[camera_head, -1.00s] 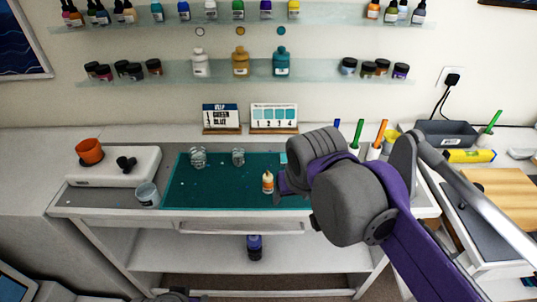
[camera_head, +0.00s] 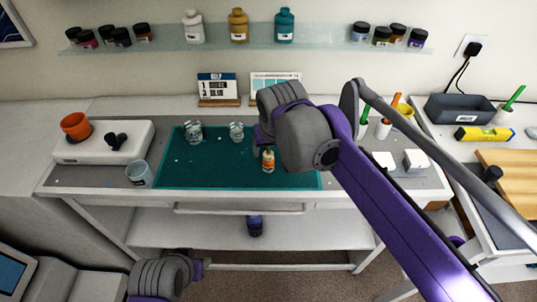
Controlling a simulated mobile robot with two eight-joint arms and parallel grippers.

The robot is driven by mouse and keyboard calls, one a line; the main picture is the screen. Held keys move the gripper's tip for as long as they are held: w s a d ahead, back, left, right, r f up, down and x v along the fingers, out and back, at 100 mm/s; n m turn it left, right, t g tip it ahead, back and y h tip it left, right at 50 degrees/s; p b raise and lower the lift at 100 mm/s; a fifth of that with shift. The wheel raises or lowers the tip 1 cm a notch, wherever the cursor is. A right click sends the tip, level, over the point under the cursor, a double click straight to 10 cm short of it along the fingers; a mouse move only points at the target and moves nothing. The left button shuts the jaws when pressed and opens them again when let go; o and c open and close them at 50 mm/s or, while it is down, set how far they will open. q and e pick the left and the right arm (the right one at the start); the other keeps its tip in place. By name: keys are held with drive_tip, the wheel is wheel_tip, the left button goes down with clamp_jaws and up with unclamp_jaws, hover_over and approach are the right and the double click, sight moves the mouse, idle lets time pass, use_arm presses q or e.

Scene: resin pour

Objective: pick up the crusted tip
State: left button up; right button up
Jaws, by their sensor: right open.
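A small cream bottle with an orange band (camera_head: 268,161) stands upright on the teal mat (camera_head: 210,172). Its narrow top is the only tip-like part I can make out; crust on it is too small to see. My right gripper (camera_head: 262,137) is just above and beside the bottle's top, open, largely hidden behind my own wrist. I cannot tell whether it touches the bottle. My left gripper (camera_head: 203,267) is low at the bottom left, in front of the table and far from the bottle; its jaws are not clear.
Two clear cups (camera_head: 194,132) (camera_head: 237,131) stand at the mat's back. A grey-blue cup (camera_head: 139,174) is at its left edge. An orange cup (camera_head: 76,126) sits on a white device (camera_head: 78,150). Two small cards (camera_head: 218,87) (camera_head: 275,86) stand behind the mat. The mat's front left is clear.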

sight(268, 155)
drive_tip(key=x, duration=0.2)
drive_tip(key=shift+w+f, duration=0.25)
drive_tip(key=shift+f, duration=0.05)
clamp_jaws()
